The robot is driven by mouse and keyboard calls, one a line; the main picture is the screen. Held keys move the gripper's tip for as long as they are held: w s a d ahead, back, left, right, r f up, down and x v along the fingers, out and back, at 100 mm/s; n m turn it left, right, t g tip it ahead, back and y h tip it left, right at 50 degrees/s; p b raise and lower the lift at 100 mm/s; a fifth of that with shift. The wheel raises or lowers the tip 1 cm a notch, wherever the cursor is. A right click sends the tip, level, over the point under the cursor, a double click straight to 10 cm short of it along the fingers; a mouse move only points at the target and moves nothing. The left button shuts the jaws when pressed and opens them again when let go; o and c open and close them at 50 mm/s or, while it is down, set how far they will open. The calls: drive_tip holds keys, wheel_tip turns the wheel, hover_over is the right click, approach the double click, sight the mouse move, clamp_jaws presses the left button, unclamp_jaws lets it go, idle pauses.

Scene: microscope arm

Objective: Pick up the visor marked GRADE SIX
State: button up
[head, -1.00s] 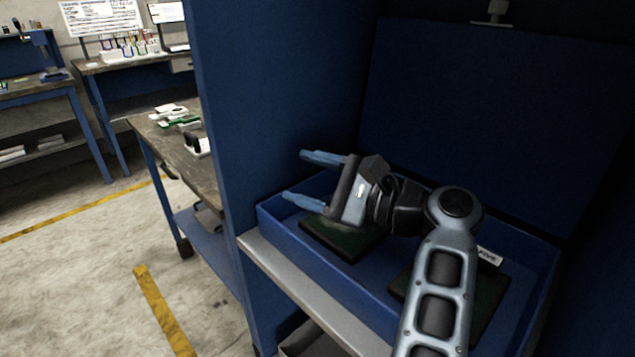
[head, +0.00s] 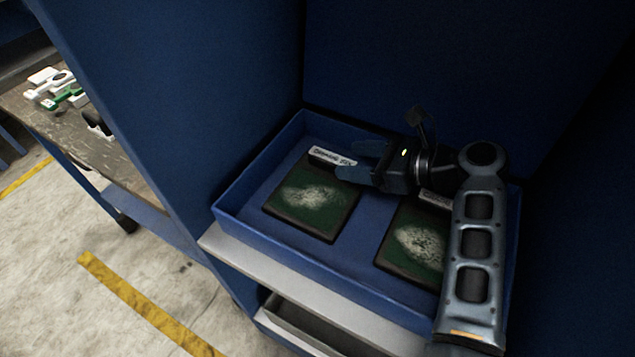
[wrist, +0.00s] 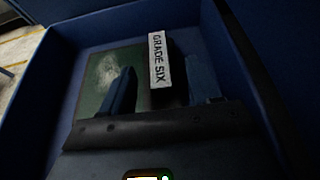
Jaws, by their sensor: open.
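The visor marked GRADE SIX (head: 311,197) is a dark-framed green plate with a whitish smudge, lying in the left part of a blue tray (head: 262,236). Its white label strip stands at its far edge. In the wrist view the label reads GRADE SIX (wrist: 158,60), on a dark upright part. My gripper (head: 352,160) is open at the label's right end. In the wrist view the label and dark part show between my two fingers (wrist: 161,68). I cannot tell whether the fingers touch it.
A second similar plate (head: 417,243) lies to the right in the tray, its label partly hidden by my arm. Blue walls (head: 430,60) enclose the tray behind and at the left. A workbench (head: 75,125) with white and green items stands at far left.

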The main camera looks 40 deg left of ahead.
sight(336, 159)
drive_tip(key=x, duration=0.4)
drive_tip(key=shift+r, duration=0.1)
drive_tip(key=shift+c, duration=0.2)
clamp_jaws()
idle(0.3)
